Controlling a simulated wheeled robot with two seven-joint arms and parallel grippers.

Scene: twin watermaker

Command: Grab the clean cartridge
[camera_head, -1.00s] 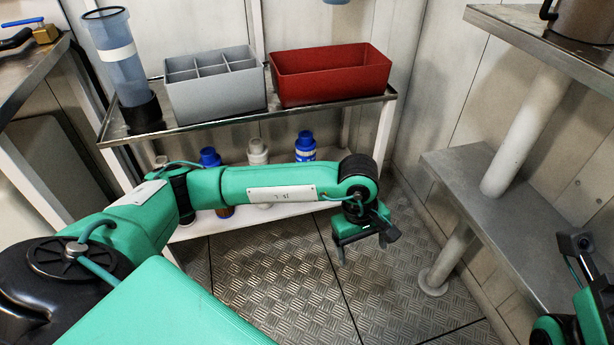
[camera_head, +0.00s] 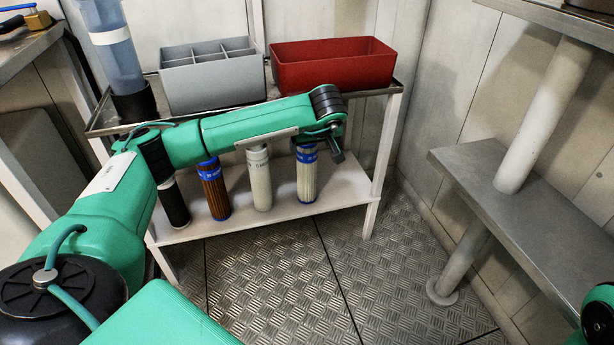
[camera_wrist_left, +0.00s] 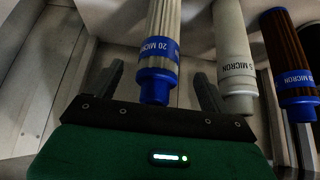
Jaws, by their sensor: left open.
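A clean-looking pale pleated cartridge (camera_head: 307,178) with blue end caps stands upright on the lower shelf, rightmost in its row. In the left wrist view the same cartridge (camera_wrist_left: 157,62), marked 20 MICRON, shows its blue end toward my left gripper (camera_wrist_left: 160,82). That gripper is open and empty, one finger on each side of the blue end. I cannot tell whether either finger touches it. In the head view my left gripper is mostly hidden behind its own wrist. My right gripper is out of view.
Beside it stand a smooth white cartridge (camera_head: 260,180), a brown one (camera_head: 214,190) and a black one (camera_head: 173,203). The upper shelf holds a grey divided bin (camera_head: 212,88), a red bin (camera_head: 335,70) and a clear blue cylinder (camera_head: 115,55). The floor in front is free.

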